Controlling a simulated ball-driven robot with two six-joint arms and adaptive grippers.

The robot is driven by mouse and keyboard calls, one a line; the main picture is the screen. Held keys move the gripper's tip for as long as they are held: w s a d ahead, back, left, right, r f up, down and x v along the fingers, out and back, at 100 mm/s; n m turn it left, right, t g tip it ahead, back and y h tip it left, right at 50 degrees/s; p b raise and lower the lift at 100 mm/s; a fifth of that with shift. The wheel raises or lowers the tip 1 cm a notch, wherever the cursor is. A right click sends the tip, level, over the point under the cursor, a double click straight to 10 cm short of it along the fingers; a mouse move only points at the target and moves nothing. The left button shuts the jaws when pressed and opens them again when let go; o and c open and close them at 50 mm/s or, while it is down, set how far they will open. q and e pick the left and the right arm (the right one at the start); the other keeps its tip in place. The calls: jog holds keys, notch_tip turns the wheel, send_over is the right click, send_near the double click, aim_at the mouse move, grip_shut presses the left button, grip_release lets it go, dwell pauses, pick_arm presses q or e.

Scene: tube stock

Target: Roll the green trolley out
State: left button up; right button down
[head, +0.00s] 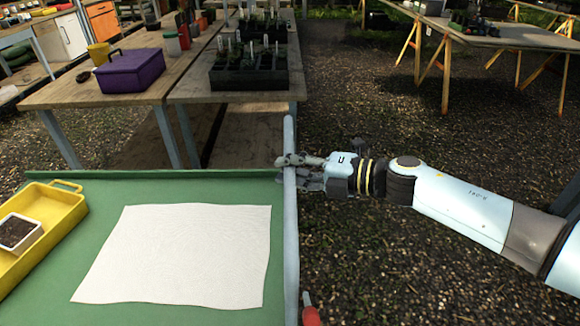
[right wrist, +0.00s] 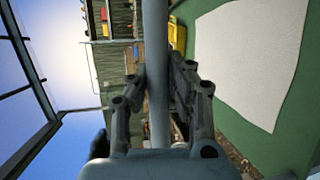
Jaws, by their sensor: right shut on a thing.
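The green trolley (head: 90,190) fills the lower left of the head view, and its green top also shows in the right wrist view (right wrist: 258,150). A long grey bar (head: 290,235) runs along its right side. My right gripper (head: 292,165) is shut around this bar near its far end. In the right wrist view the bar (right wrist: 156,60) passes between the two fingers. My left gripper is not in view. The trolley's wheels are hidden.
On the trolley lie a white sheet (head: 180,255) and a yellow tray (head: 60,215) with a white pot (head: 20,235) of soil. Beyond stand wooden benches bearing a purple box (head: 130,70) and a black seedling crate (head: 250,75). Gravel ground right of the trolley is open.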

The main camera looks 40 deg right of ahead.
dwell(0.3)
jog(key=c, duration=1.2)
grip_release()
jog(key=shift+o, duration=0.2)
jog(key=shift+s+d, duration=0.1)
jog(key=v, duration=1.2)
